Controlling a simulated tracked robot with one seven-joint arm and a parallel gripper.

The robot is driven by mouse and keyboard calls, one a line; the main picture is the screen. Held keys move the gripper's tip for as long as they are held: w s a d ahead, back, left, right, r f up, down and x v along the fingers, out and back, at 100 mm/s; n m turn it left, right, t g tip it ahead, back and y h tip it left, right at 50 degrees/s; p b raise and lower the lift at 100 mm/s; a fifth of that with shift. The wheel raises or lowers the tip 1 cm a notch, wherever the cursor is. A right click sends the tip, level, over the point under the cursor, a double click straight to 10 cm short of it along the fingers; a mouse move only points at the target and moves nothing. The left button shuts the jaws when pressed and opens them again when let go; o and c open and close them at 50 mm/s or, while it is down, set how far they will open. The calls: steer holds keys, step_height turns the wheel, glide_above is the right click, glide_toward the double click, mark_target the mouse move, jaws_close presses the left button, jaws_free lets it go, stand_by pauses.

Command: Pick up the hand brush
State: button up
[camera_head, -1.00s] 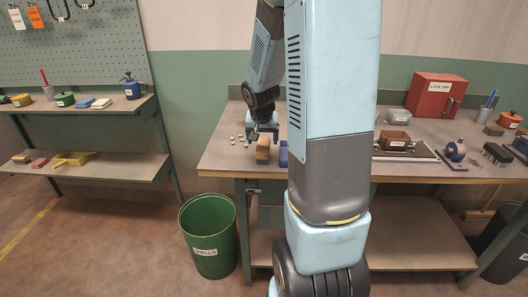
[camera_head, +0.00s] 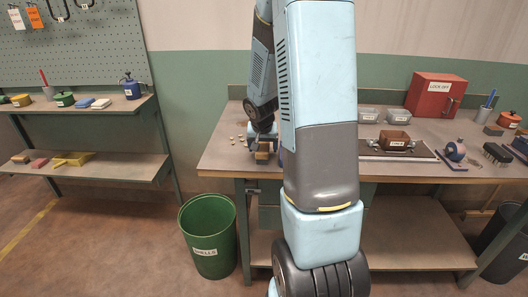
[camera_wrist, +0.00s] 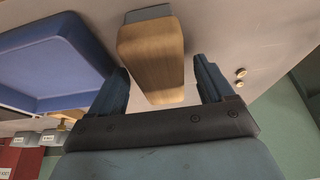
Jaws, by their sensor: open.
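A wooden block with a grey strip along one side, which looks like the hand brush (camera_head: 262,158), stands on the workbench near its left front edge. In the wrist view the hand brush (camera_wrist: 152,55) lies between the two dark fingers, with a gap on each side. My gripper (camera_head: 262,146) is open, pointing down at the brush in the head view. The wrist view shows my gripper (camera_wrist: 161,66) with its fingers apart and nothing held. In the head view my gripper hides the upper part of the brush.
A blue tray (camera_wrist: 55,55) sits close beside the brush. Small brass nuts (camera_wrist: 240,73) lie on the bench on the other side. A green bin (camera_head: 208,235) stands on the floor before the bench. A red box (camera_head: 435,95) is at the back right.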

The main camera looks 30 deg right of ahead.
mark_target(264, 145)
steer(key=shift+f, duration=0.2)
stand_by(0.5)
steer(key=shift+c, duration=0.3)
steer(key=c, duration=1.1)
steer(key=shift+r, duration=0.15)
steer(key=shift+r, duration=0.4)
steer(key=r, duration=0.3)
steer(key=shift+s+r, duration=0.1)
steer(key=shift+s, duration=0.15)
steer(key=s+r, duration=0.3)
steer(key=s, duration=0.1)
steer(key=s+r, duration=0.3)
steer(key=s, duration=0.2)
steer(key=s+r, duration=0.3)
steer(key=s, duration=0.1)
steer(key=shift+s+a+r, duration=0.1)
steer(key=shift+s+a, duration=0.1)
steer(key=shift+s, duration=0.05)
